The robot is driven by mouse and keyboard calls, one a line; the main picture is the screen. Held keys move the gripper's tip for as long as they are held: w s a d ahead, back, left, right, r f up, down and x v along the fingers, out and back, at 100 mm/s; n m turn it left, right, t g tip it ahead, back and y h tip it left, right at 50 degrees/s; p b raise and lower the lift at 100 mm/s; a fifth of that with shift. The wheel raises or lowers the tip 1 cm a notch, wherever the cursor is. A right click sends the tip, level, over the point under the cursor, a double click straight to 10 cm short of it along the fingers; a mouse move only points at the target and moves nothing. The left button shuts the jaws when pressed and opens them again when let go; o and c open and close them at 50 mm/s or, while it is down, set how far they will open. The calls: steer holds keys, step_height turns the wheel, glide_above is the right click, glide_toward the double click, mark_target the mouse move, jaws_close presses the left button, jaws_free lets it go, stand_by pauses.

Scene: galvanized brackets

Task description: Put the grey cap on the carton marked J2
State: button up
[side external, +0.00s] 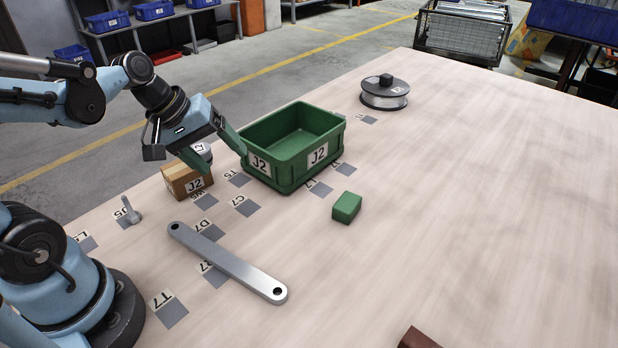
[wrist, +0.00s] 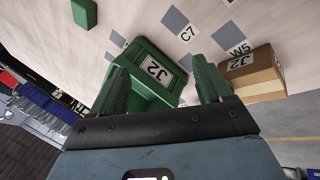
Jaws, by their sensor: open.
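The carton marked J2 (side external: 187,184) is a small brown box on the table, left of a green bin that also bears J2 labels. It also shows at the right in the wrist view (wrist: 262,75). A grey round cap (side external: 204,150) with a white label shows at the carton's top right in the side view, partly behind my finger. It appears to rest on the carton, though contact is hidden. I cannot make out the cap in the wrist view. My gripper (side external: 226,162) is open, its green fingers spread above and beside the carton, apparently holding nothing.
The green bin (side external: 298,173) stands close to my right finger. A grey link bar (side external: 228,262), a bolt-like part (side external: 130,212), a green block (side external: 347,207) and a wire spool (side external: 385,98) lie around. Printed floor-tag squares dot the table. The right side is mostly clear.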

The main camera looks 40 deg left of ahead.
steer(key=d+m, duration=0.1)
steer(key=m, duration=0.2)
steer(key=s+d+r+m+t+y, duration=0.1)
steer(key=m, duration=0.2)
steer(key=d+r+m+t+y, duration=0.1)
steer(key=m, duration=0.2)
steer(key=shift+s+d+r, duration=0.15)
steer(key=shift+s+d, duration=0.05)
steer(key=shift+d, duration=0.05)
